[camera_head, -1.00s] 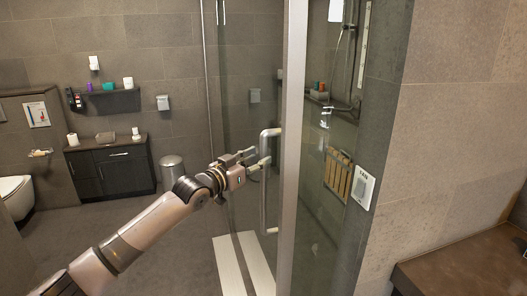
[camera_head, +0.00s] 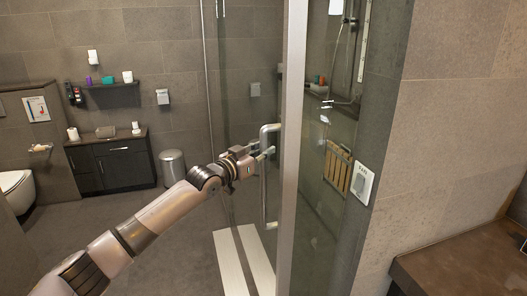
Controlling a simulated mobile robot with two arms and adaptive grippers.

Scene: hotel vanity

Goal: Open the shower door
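The glass shower door (camera_head: 238,90) has a vertical metal handle (camera_head: 264,200) beside a pale upright frame (camera_head: 292,140). My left gripper (camera_head: 262,155) is at the upper part of the handle, with its fingertips close to the bar. The fingers are small and partly overlap the handle, so I cannot tell whether they are closed around it. The door's position, ajar or closed, is unclear. My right gripper is not in view.
A brown counter (camera_head: 465,265) is at lower right. A dark cabinet (camera_head: 122,168) and a metal bin (camera_head: 172,168) stand at the back left. The floor between is clear.

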